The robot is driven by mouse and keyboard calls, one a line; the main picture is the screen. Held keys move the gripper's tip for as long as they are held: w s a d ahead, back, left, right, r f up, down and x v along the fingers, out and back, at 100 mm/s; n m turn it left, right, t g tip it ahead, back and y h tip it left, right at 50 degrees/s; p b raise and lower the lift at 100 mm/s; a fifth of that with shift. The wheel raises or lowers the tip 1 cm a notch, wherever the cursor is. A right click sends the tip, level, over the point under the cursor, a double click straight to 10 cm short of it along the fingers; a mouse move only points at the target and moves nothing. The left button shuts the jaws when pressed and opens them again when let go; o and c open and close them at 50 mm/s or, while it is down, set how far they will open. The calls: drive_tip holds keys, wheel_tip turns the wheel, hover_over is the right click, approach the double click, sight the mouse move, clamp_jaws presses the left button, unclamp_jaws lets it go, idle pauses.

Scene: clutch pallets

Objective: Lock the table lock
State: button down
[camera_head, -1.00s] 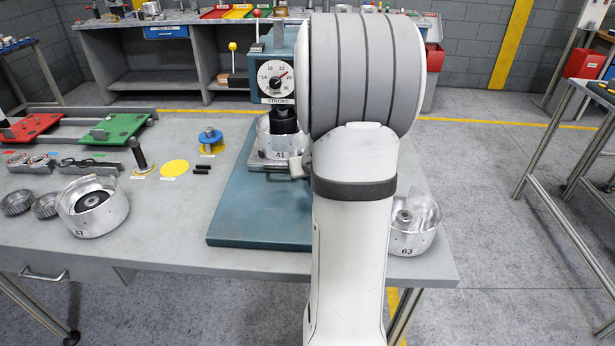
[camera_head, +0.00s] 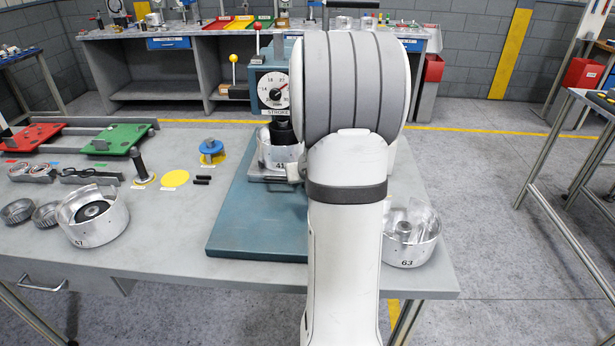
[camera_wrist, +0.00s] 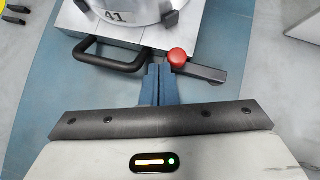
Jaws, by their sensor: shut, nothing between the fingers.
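The table lock shows in the wrist view as a black lever (camera_wrist: 205,73) with a round red knob (camera_wrist: 178,57), on the front edge of the grey sliding table (camera_wrist: 140,42). The lever points right and slightly toward me. My gripper (camera_wrist: 158,70) is shut and empty, its blue fingertips just left of the red knob and close to it. I cannot tell whether they touch. A black loop handle (camera_wrist: 108,60) is left of the fingers. A metal housing marked 41 (camera_wrist: 118,12) sits on the table. In the head view my arm hides the lock and the fingertips.
The press with its dial (camera_head: 272,90) stands above housing 41. A housing marked 63 (camera_head: 408,262) sits right of my arm, and another housing (camera_head: 92,228) stands at the left. The blue base plate (camera_head: 258,232) is clear in front.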

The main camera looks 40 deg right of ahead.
drive_tip(key=shift+s+a, duration=0.3)
drive_tip(key=shift+a, duration=0.15)
drive_tip(key=shift+s+a+b, duration=0.65)
drive_tip(key=shift+s+a, duration=0.45)
drive_tip(key=shift+a, duration=0.1)
drive_tip(key=s+a+r+p, duration=0.4)
drive_tip(key=a+r+p, duration=0.1)
drive_tip(key=r+p, duration=0.1)
drive_tip(key=shift+r, duration=0.85)
